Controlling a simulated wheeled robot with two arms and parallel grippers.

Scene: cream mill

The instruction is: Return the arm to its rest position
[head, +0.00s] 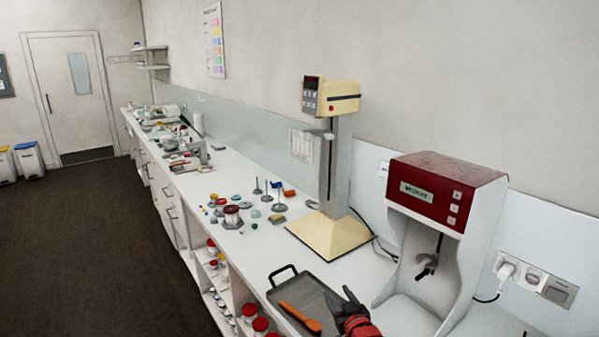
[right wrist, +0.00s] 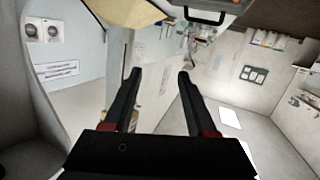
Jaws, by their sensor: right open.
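My right gripper (head: 339,298) shows at the bottom of the head view, black fingers on a red and black wrist. It is over or beside the right edge of the grey tray (head: 318,270); its height above the counter is hard to tell. In the right wrist view the two black fingers (right wrist: 160,75) stand apart with nothing between them. The rest of the arm is out of the head view. My left gripper is not in view.
An orange spatula (head: 300,317) lies on the tray. The red-topped machine (head: 447,190) stands close on the right, the cream mixer stand (head: 330,236) behind. Small jars and tools (head: 232,215) sit farther along the counter. Open floor (head: 90,250) lies left.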

